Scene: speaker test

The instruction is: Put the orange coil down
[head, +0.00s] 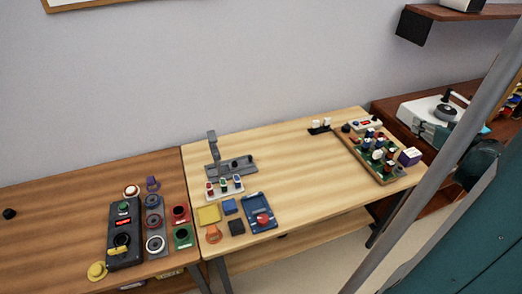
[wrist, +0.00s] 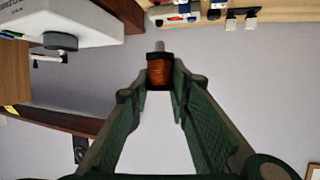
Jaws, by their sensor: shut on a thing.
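The orange coil (wrist: 160,74), a copper-orange winding with dark ends and a pale pin at one end, is held between the fingertips of my gripper (wrist: 161,82) in the wrist view. The dark green fingers are shut on its sides. The coil appears clear of any surface there, with grey wall behind it. In the head view I cannot make out the coil; part of my dark arm shows at the right edge.
The light wooden table (head: 290,160) has clear room in its middle. A crowded parts board (head: 362,157) lies at its right end. A grey stand (head: 236,165) and small blocks are at its left. A white device (head: 418,112) sits on the dark table at right.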

